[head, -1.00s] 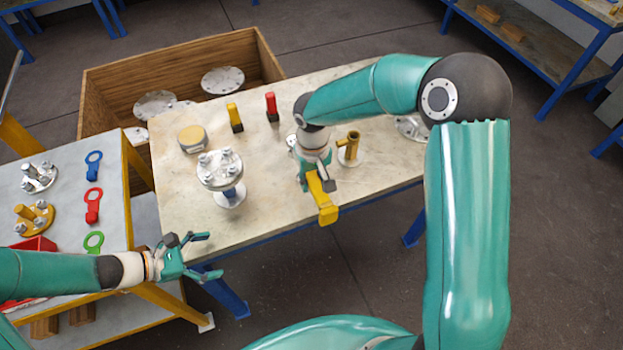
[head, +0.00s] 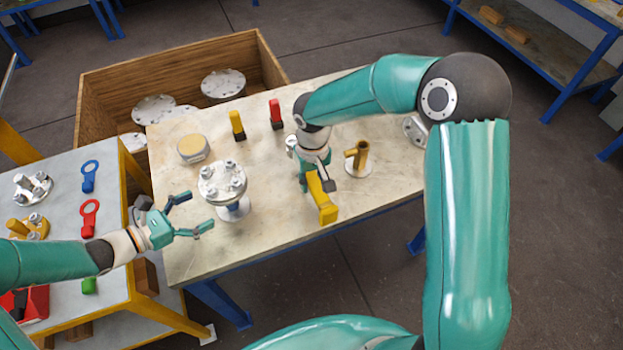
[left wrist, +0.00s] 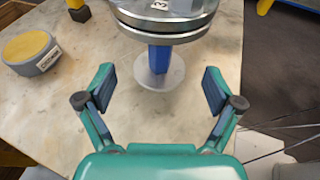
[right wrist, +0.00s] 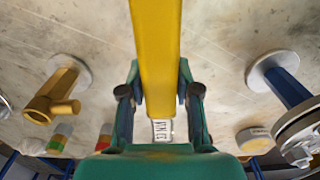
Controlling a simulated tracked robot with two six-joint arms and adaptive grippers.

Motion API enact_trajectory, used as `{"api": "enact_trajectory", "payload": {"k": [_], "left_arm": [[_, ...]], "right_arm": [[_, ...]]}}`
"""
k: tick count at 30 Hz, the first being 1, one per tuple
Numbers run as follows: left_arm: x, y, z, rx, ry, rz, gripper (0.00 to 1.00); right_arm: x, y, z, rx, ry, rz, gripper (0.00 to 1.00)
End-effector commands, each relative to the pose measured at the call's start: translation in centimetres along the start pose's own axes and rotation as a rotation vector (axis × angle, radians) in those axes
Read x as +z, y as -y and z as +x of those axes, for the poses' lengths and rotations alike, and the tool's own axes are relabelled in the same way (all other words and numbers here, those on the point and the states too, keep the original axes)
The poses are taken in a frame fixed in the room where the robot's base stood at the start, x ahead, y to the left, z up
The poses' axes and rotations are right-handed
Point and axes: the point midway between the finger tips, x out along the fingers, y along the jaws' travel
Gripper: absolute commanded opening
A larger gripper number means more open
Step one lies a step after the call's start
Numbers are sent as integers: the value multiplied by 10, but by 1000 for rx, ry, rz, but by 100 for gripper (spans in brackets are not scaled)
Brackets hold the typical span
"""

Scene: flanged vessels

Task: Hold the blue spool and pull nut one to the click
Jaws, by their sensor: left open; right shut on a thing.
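The blue spool (head: 232,209) stands upright on the stone-topped table, with a round grey flange and several bolts and nuts (head: 222,181) on top. In the left wrist view its blue body (left wrist: 158,58) rises from a round base, ahead of the fingers. My left gripper (head: 203,211) is open and empty, just left of the spool, its fingers pointing at it without touching. My right gripper (head: 313,174) is shut on a yellow tool (head: 323,200), held to the right of the spool. The tool (right wrist: 155,50) bears a small white label. Nut numbers cannot be read.
A brown-gold spool (head: 357,158) stands right of the yellow tool. A round yellow-topped block (head: 193,149), a yellow-black piece (head: 237,126) and a red-black piece (head: 276,114) lie behind. A side table (head: 60,215) holds ring-ended tools. A wooden crate (head: 115,84) stands behind.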

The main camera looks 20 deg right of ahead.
Motion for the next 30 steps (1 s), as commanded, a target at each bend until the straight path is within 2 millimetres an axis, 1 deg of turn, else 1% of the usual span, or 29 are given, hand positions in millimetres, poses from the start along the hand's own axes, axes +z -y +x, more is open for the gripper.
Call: {"api": "enact_trajectory", "payload": {"k": [1,7,9,15,21,30], "left_arm": [[-2,1,8,-2,-1,0,92],[-2,1,36,-2,-1,0,92],[-4,0,46,-2,-1,3,92],[-3,0,65,0,-1,1,92],[-1,0,73,2,-1,0,92],[0,0,74,2,-2,-1,92]], "right_arm": [[-1,0,3,0,-2,0,0],[-1,0,9,0,-2,-1,0],[-1,0,18,0,-2,-1,0],[-1,1,28,0,-2,-1,0],[-1,1,32,0,-3,-2,0],[-1,1,32,0,-2,-2,0]]}}
